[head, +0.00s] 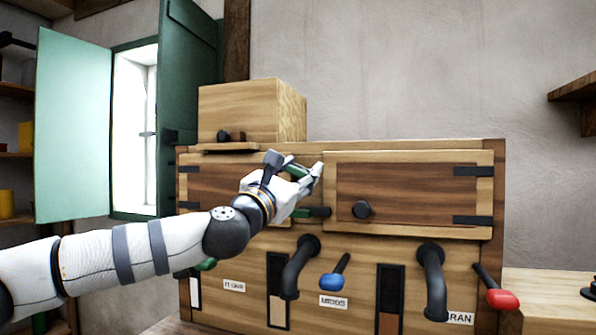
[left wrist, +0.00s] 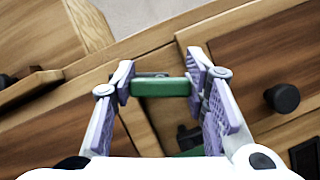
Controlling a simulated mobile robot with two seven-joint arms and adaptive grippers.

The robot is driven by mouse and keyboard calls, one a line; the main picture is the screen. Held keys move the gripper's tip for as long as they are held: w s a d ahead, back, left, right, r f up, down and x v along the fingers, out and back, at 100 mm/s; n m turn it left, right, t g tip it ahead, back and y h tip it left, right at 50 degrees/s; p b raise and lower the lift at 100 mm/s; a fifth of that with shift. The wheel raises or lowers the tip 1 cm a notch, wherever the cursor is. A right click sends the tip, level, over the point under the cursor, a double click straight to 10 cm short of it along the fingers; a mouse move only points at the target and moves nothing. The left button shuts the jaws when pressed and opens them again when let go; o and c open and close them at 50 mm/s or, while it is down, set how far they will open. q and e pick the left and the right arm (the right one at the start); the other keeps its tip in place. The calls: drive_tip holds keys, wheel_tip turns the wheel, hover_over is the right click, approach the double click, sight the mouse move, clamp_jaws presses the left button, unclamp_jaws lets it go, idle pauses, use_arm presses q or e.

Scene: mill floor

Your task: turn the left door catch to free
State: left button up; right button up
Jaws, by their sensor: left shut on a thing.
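The cabinet has a left door (head: 228,184) and a right door (head: 405,192) of dark wood. A green catch (left wrist: 160,87) sits on the frame near the gap between them. My left gripper (head: 302,178) is shut on this catch, with its lilac-padded fingers at the two ends of the green bar in the left wrist view. In the head view the fingers hide most of it. A second green and black catch (head: 312,212) sits just below, and its green part also shows in the left wrist view (left wrist: 190,152). My right gripper is in neither view.
A round black knob (head: 361,209) is on the right door. Black curved pipes (head: 301,265) and a blue-handled lever (head: 332,280) stick out below. A red-handled lever (head: 502,299) is at the lower right. A wooden box (head: 240,113) stands on the cabinet.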

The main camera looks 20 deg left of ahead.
use_arm(q)
drive_tip(key=m, duration=0.2)
drive_tip(key=m+g+h, duration=0.1)
drive_tip(key=m, duration=0.1)
drive_tip(key=m+h+p, duration=0.1)
drive_tip(key=m, duration=0.1)
drive_tip(key=shift+s+r+g, duration=0.1)
drive_tip(key=shift+r+g, duration=0.2)
drive_tip(key=m, duration=0.2)
drive_tip(key=m+g+h+p, duration=0.1)
drive_tip(key=m, duration=0.1)
drive_tip(key=shift+d+m+g, duration=0.1)
drive_tip(key=shift+m+g, duration=0.2)
drive_tip(key=shift+f+m+g+p, duration=0.3)
drive_tip(key=shift+m+p, duration=0.15)
drive_tip(key=shift+m, duration=0.25)
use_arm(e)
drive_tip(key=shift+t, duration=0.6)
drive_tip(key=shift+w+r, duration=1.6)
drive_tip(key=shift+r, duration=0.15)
use_arm(q)
drive_tip(key=o, duration=1.2)
drive_tip(key=shift+c, duration=0.2)
